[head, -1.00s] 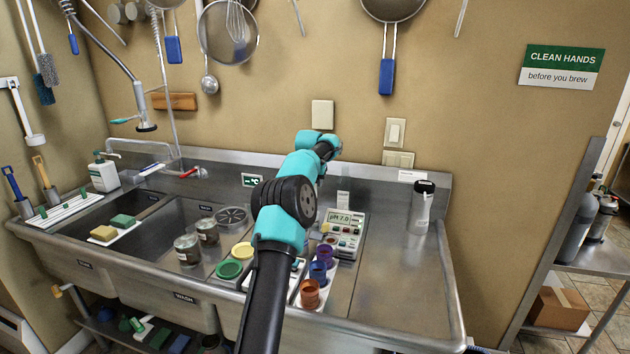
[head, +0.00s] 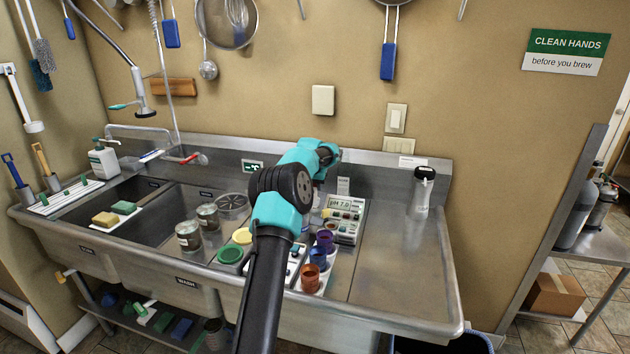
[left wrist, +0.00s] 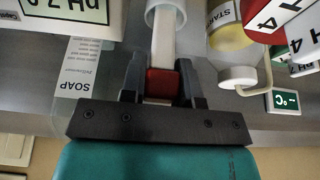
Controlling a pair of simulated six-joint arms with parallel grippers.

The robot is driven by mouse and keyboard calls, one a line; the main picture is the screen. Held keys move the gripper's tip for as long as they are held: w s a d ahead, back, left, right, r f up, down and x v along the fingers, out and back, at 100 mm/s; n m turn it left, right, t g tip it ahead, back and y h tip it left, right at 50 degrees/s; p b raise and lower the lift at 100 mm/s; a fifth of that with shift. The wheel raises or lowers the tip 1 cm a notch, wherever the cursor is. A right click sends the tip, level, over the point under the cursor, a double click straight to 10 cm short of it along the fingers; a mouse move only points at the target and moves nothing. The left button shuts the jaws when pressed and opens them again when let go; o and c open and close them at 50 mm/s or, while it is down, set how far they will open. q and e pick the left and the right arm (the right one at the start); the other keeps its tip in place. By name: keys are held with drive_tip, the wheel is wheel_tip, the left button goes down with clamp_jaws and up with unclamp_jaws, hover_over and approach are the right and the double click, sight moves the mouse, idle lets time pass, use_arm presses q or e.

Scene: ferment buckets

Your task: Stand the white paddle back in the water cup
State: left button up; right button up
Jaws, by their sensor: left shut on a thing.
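In the left wrist view, my left gripper (left wrist: 159,84) is shut on the red grip of the white paddle (left wrist: 162,48). The paddle's white shaft runs away from the fingers to the round rim of a pale cup (left wrist: 151,20). Its far end overlaps the cup's opening; I cannot tell how deep it sits. In the head view, my left gripper (head: 319,190) is low over the back of the counter, mostly hidden by my own arm. The paddle and cup are not clear there. My right gripper is not in view.
A pH meter (head: 345,218) stands just right of the gripper. Orange, blue and purple cups (head: 311,279) stand in front. Green and yellow lids (head: 230,254) and two jars (head: 189,237) lie left. A shaker bottle (head: 421,195) stands farther right, beside bare counter.

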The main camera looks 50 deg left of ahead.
use_arm(q)
drive_tip(key=shift+f, duration=1.15)
drive_tip(key=o, duration=1.5)
drive_tip(key=shift+r, duration=0.1)
drive_tip(key=shift+r, duration=2.9)
